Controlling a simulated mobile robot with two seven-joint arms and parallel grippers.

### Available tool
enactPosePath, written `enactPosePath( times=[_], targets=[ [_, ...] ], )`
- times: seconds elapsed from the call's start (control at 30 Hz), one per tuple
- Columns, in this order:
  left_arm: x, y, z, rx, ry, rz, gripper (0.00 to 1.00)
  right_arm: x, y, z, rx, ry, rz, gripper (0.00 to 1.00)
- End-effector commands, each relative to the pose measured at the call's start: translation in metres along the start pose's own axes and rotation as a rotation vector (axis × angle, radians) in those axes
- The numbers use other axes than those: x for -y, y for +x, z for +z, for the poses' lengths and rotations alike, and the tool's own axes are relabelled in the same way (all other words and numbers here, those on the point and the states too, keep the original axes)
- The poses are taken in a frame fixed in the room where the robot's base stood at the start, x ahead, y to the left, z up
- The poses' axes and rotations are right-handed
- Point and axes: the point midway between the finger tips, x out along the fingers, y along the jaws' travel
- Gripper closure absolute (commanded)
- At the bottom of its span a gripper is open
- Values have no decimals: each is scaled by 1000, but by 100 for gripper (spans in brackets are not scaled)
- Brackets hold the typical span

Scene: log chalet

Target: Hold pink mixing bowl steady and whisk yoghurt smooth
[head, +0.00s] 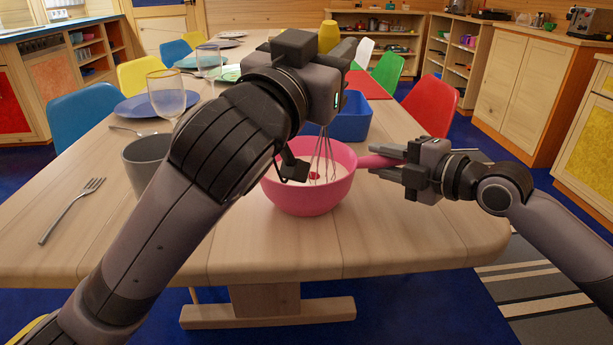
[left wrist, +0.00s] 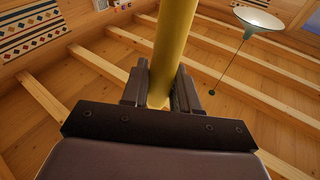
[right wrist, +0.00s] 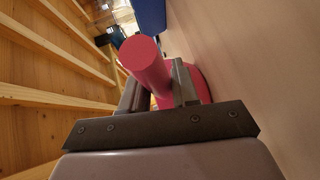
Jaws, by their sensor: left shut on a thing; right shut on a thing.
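The pink mixing bowl (head: 308,200) stands upright on the table near its front edge. Its pink handle (head: 376,161) points right, and my right gripper (head: 400,168) is shut on it; the handle also shows between the fingers in the right wrist view (right wrist: 146,62). Pale yoghurt with a red spot (head: 314,176) lies in the bowl. My left gripper (left wrist: 160,95) is shut on the yellow whisk handle (left wrist: 172,45), above the bowl. The wire whisk (head: 323,155) hangs down into the bowl, its lower end in the yoghurt. My left arm hides part of the bowl's left side.
A blue bin (head: 352,118) stands just behind the bowl. A grey pot (head: 147,163), a fork (head: 72,210), a wine glass (head: 166,95) and a blue plate (head: 140,106) stand or lie to the left. The table front right of the bowl is clear.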

Motion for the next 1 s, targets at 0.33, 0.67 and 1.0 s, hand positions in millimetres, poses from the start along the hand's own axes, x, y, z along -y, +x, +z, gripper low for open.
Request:
enactPosePath(
  times=[0.33, 0.67, 1.0],
  targets=[
    [9, 17, 0, -4, 1, 1, 100, -2, 0, 0, -1, 1, 5, 100],
    [11, 23, -25, -4, 1, 2, 100, -2, 0, 0, -1, 1, 5, 100],
    [15, 29, -51, -3, 1, 0, 100, -2, 0, 0, -1, 1, 5, 100]
  ],
)
